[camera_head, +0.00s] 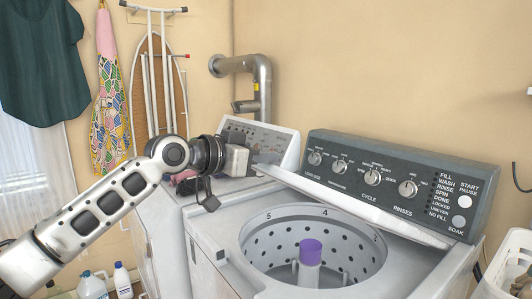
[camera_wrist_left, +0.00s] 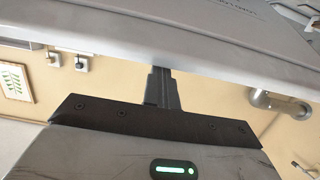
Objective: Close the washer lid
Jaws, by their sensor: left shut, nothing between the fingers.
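The washer (camera_head: 215,275) shows in the head view with its round tub open. Its light-coloured lid (camera_head: 365,211) stands raised and tilted at the back of the opening, in front of the control panel, seen nearly edge-on. My left gripper (camera_head: 246,163) is beside the lid's left upper corner. In the left wrist view the lid (camera_wrist_left: 175,40) crosses the top as a broad pale panel. My gripper's narrow fingers (camera_wrist_left: 163,80) are shut and empty, reaching the lid's edge; I cannot tell whether they touch it. My right gripper is in neither view.
The dark control panel (camera_head: 400,180) rises behind the lid. A purple-topped agitator (camera_head: 310,252) stands in the tub. A second machine (camera_head: 260,140) is at the left, with a metal pipe (camera_head: 262,85) behind. Bottles (camera_head: 92,287) stand on the floor, lower left.

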